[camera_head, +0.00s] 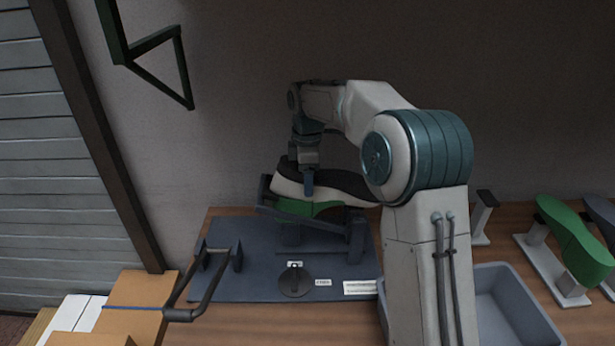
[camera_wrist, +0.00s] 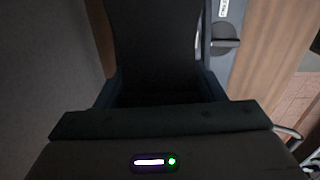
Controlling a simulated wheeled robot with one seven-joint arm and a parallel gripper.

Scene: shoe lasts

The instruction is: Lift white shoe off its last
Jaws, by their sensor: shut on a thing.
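The white shoe (camera_head: 287,187) has a dark upper face and lies roughly level over the work stand in the head view. My gripper (camera_head: 308,187) comes down from above and is shut on the shoe. A green last (camera_head: 308,209) shows just under the shoe, on the dark stand (camera_head: 357,232). I cannot tell whether shoe and last still touch. The shoe's right end is partly behind my arm. In the wrist view, a dark surface (camera_wrist: 155,40), likely the shoe's, runs between the fingers of my gripper (camera_wrist: 160,92).
A dark mat (camera_head: 240,285) with a black disc (camera_head: 295,281) lies under the stand. A dark bar frame (camera_head: 205,280) stands to the left. A grey bin (camera_head: 520,310) and another green last (camera_head: 575,240) are at right. A green bracket (camera_head: 150,45) is on the wall.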

